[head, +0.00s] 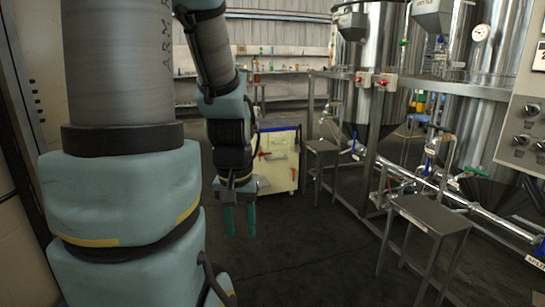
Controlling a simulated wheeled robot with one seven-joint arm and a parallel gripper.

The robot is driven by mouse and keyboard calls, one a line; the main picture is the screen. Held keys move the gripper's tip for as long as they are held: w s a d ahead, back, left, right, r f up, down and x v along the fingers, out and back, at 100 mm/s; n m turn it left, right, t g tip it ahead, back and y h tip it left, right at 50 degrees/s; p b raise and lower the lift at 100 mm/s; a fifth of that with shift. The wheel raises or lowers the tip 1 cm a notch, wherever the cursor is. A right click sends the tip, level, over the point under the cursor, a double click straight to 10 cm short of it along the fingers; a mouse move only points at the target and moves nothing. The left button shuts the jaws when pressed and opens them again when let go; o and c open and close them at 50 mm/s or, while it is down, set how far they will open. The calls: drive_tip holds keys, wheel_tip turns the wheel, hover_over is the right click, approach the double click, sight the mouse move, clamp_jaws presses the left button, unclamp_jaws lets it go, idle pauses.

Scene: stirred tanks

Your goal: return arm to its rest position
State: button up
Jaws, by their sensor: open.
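My arm stands large at the left of the head view, with its upper part bending over and hanging down. My gripper (240,221) points downward at its lower end, with two teal fingers apart and nothing between them. It hangs in the air in front of the dark floor. It appears clear of the furniture around it.
A cream cabinet with a blue top (279,163) stands behind my gripper. Steel tanks (380,70) with pipes and valves fill the right. A dark side table (430,214) and a small stool (320,146) stand before them. Dark floor (310,250) is clear. A control panel (523,135) is at far right.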

wheel_tip(320, 180, up, 20)
drive_tip(key=p, duration=1.8)
drive_tip(key=shift+r+p, duration=0.15)
drive_tip(key=shift+p, duration=0.15)
